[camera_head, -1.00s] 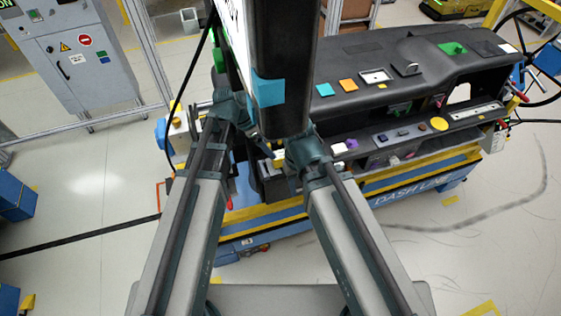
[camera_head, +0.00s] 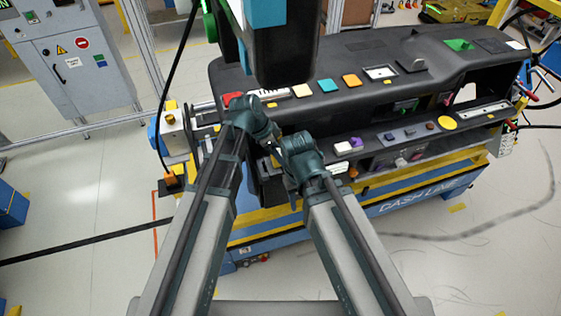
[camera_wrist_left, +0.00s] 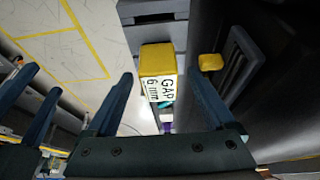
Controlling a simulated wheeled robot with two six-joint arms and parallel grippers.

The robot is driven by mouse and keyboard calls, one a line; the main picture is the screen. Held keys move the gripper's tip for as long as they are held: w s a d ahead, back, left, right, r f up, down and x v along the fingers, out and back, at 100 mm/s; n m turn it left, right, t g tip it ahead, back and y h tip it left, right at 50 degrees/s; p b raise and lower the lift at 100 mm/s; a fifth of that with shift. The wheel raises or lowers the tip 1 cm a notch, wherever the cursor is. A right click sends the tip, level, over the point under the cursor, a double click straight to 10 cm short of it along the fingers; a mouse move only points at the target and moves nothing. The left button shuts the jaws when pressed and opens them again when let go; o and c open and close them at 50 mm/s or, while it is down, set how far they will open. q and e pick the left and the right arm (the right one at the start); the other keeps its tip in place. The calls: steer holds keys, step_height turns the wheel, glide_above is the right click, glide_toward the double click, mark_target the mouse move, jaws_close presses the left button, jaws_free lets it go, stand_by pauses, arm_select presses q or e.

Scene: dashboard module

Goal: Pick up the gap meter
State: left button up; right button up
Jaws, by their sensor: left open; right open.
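The gap meter (camera_wrist_left: 158,62) is a small yellow block with a white label reading "GAP 6 mm" in the left wrist view. My left gripper (camera_wrist_left: 161,78) is open, with one finger on each side of the block. I see clear space at the left finger; contact at the right finger cannot be told. In the head view my right gripper (camera_head: 283,146) is at the left end of the dashboard, close beside the end of my left arm. My left fingers are hard to make out there, and I cannot pick out the gap meter for sure.
The long black dashboard (camera_head: 340,95) lies on a blue and yellow cart (camera_head: 385,190). Colored tiles, buttons and a white tile (camera_head: 302,90) are on it. A small yellow piece (camera_wrist_left: 210,62) is right of the meter. A grey cabinet (camera_head: 78,65) stands at the left. Floor is free in front.

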arm_select(q)
steer(key=shift+b+x, duration=0.55)
steer(key=shift+x, duration=0.5)
jaws_close()
